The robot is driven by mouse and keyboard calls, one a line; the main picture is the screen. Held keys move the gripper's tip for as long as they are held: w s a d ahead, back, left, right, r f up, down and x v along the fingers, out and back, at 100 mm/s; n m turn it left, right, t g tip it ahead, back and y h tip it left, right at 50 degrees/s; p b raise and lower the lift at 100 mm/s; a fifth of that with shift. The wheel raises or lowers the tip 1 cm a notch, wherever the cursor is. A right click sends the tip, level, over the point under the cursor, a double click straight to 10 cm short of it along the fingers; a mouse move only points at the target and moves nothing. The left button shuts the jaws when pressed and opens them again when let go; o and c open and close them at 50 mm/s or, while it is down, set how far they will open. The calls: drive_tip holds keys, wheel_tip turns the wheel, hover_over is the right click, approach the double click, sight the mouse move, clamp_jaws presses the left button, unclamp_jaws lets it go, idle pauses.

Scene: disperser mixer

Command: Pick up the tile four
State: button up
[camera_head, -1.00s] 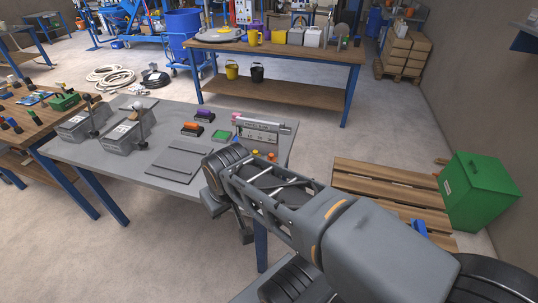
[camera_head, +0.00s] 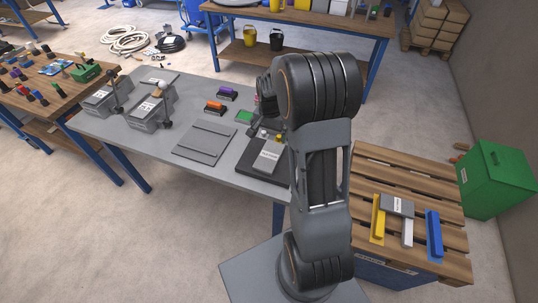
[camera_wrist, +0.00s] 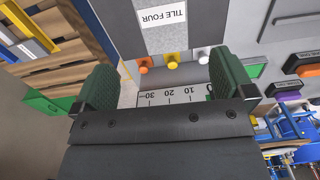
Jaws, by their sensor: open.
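Tile four is a grey tile with a white label reading "TILE FOUR" (camera_wrist: 165,22), upside down at the top of the wrist view. In the head view a grey tile with a white label (camera_head: 268,157), apparently the same one, lies on a dark base on the grey table, partly hidden by my arm. My gripper (camera_wrist: 163,88) is open, its two green-padded fingers wide apart with nothing held. The tile is ahead of the fingertips, not between them. In the head view my arm hides most of the gripper.
Orange, yellow and white knobs and a scale (camera_wrist: 168,97) lie between the tile and my fingers. A flat grey plate (camera_head: 204,142) and grey boxes (camera_head: 152,106) share the table. On the pallet (camera_head: 375,163) are another grey tile (camera_head: 397,204) and yellow and blue bars.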

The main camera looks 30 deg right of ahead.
hover_over(269, 155)
drive_tip(key=f, duration=0.7)
drive_tip(key=shift+s+f+p, duration=0.2)
drive_tip(key=shift+f+p, duration=0.1)
drive_tip(key=shift+p, duration=0.05)
drive_tip(key=shift+w+f+p, duration=0.15)
drive_tip(key=shift+f+p, duration=0.65)
drive_tip(key=shift+f, duration=1.8)
drive_tip(key=c, duration=1.1)
